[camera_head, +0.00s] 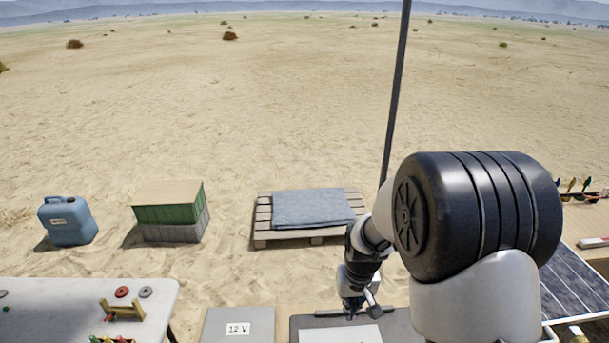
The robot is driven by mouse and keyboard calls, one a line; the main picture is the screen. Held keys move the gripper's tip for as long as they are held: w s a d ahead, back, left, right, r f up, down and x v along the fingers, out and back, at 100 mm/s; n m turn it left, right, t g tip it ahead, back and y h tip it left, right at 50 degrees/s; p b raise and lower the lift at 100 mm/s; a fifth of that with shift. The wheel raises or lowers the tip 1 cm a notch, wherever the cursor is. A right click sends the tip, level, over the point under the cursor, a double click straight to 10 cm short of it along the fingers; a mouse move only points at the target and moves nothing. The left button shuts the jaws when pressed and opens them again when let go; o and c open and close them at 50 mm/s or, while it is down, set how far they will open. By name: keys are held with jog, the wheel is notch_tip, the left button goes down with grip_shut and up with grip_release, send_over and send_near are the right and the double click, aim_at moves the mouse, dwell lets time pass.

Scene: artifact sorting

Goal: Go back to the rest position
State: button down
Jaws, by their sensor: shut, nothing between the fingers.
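My arm fills the right of the head view, with its big black joint in front. My gripper (356,306) points down at the lower middle, just over or in front of a grey case with a white sheet (340,334). Its fingers are small and partly dark, and they look shut with nothing held. I cannot tell whether the tips touch the case.
A white table (50,293) at lower left carries red and grey discs and a wooden rack. A grey box labelled 12 V (238,328) is beside the case. Behind are a blue jerrycan (68,221), a crate (170,212) and a pallet (262,222). A solar panel (578,290) is at right.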

jog(key=s+r+b, duration=0.2)
jog(key=s+r, duration=0.2)
jog(key=r, duration=0.3)
jog(key=s+r+t+b, duration=0.1)
jog(key=s+r+b, duration=0.1)
jog(key=s, duration=0.8)
jog(key=s+r+t+b, duration=0.2)
jog(key=s+r, duration=0.3)
jog(key=s, duration=0.6)
jog(key=shift+s+b, duration=0.3)
jog(key=shift+b, duration=0.3)
jog(key=shift+a+r, duration=0.1)
